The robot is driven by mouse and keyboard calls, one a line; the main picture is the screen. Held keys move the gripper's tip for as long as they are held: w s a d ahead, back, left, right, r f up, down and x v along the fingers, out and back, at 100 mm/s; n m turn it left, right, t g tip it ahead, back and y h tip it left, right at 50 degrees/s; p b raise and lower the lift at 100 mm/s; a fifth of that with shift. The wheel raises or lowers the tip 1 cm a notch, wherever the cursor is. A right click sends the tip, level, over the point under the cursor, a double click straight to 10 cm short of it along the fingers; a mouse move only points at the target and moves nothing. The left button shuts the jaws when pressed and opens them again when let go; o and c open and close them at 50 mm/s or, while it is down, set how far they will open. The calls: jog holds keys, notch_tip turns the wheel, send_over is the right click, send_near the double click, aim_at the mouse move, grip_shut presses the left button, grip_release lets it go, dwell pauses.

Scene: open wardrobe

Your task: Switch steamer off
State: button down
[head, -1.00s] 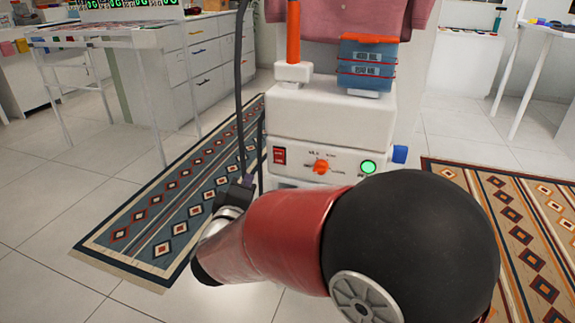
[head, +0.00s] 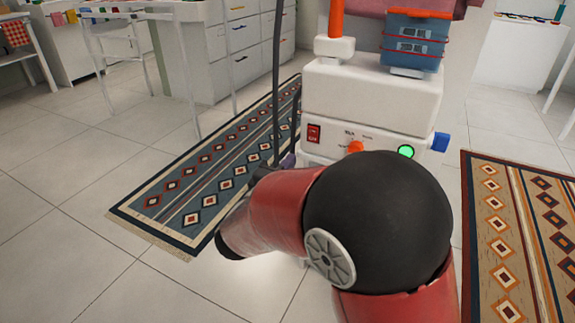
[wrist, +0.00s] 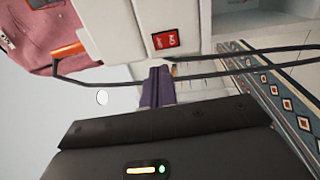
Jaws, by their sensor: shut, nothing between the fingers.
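The steamer (head: 365,95) is a white unit standing upright in the upper right of the head view. Its front panel has a red rocker switch (head: 314,133) at the left, an orange knob (head: 354,147) partly behind my arm, and a green light (head: 406,152) that is lit. In the wrist view the red switch (wrist: 165,40) is on the white body, just beyond my gripper. My gripper (wrist: 158,72) has purple fingers, shut and empty, pointing toward the steamer and apart from the switch in the picture. In the head view my arm hides most of the gripper.
A dark hose (head: 278,60) runs down the steamer's left side and crosses near the fingers in the wrist view (wrist: 225,73). A blue tank (head: 413,40) sits on top. Patterned rugs lie left (head: 205,165) and right (head: 515,220). Drawers (head: 237,45) stand behind. Tiled floor is clear at left.

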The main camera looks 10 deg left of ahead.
aim_at(311, 131)
jog(key=x, duration=1)
jog(key=shift+w+d+b, duration=0.1)
jog(key=shift+w+b, duration=0.25)
jog(key=shift+b, duration=0.05)
